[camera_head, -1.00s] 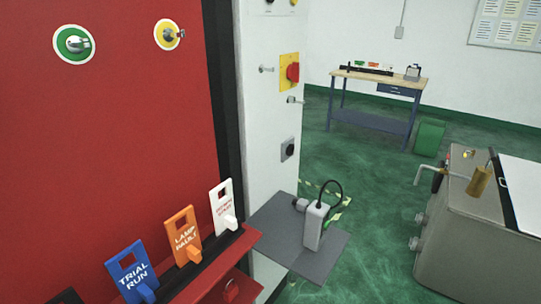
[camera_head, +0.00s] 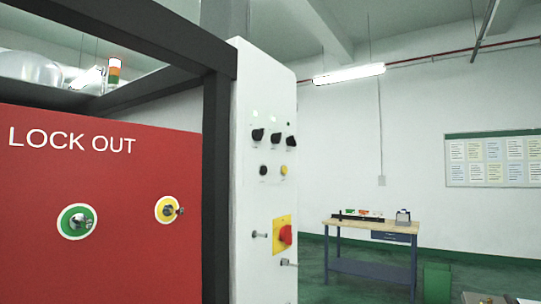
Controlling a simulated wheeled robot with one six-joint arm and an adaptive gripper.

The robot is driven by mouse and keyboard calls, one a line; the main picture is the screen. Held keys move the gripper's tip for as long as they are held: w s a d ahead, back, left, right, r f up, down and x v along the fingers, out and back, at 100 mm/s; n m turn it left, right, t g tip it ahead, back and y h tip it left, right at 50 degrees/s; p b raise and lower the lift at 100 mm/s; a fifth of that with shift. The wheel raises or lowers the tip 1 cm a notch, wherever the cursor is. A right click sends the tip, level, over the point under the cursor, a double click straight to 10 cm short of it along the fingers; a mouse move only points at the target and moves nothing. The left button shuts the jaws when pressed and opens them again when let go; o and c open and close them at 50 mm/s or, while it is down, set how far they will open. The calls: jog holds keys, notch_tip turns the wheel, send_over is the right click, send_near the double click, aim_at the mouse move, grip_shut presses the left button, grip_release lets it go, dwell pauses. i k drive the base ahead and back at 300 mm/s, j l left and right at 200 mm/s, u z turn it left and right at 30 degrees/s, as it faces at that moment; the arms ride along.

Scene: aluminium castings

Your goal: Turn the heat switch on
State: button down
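A white control panel (camera_head: 262,205) stands upright right of a dark frame post. Near its top is a row of three black rotary switches: left (camera_head: 257,135), middle (camera_head: 276,139) and right (camera_head: 291,142). Their labels are too small to read, so I cannot tell which is the heat switch or how it is set. Below them are a black button (camera_head: 264,170) and a yellow button (camera_head: 284,170). Lower is a red rotary handle (camera_head: 285,235) on a yellow plate. My gripper is not in view.
A red "LOCK OUT" board (camera_head: 120,165) fills the left, with a green-ringed (camera_head: 77,221) and a yellow-ringed (camera_head: 168,209) key switch. Two metal pieces stick out beside the red handle. A workbench (camera_head: 372,227) and green bin (camera_head: 437,283) stand farther back right.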

aim_at(290, 141)
jog(key=i+l+z, duration=0.1)
jog(key=i+z, duration=0.15)
jog(key=i, duration=0.2)
jog(key=i+z, duration=0.3)
jog(key=i, duration=0.15)
